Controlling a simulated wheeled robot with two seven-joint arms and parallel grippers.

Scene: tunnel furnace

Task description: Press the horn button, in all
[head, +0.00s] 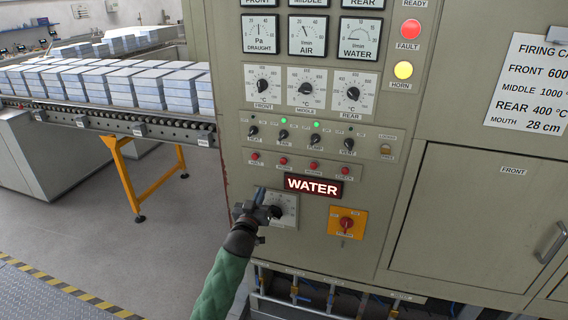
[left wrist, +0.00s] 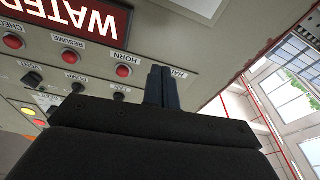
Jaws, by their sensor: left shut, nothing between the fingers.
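The horn button (head: 283,161) is a small red button, second from the left in a row of red buttons on the beige control panel. In the left wrist view the red horn button (left wrist: 123,71) shows under its upside-down HORN label, left of the fingers. My left gripper (head: 261,192) is shut and empty, in front of the panel and below the leftmost buttons. In the left wrist view its fingers (left wrist: 161,70) hide the button by the HALT label. A gap to the horn button shows. My right gripper is not in view.
A lit WATER sign (head: 313,186) sits under the button row. A white-plated dial (head: 285,208) is by my gripper, and a red knob on an orange plate (head: 347,223) is to its right. A yellow lamp (head: 403,70) labelled HORN glows above; a roller conveyor (head: 110,122) stands left.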

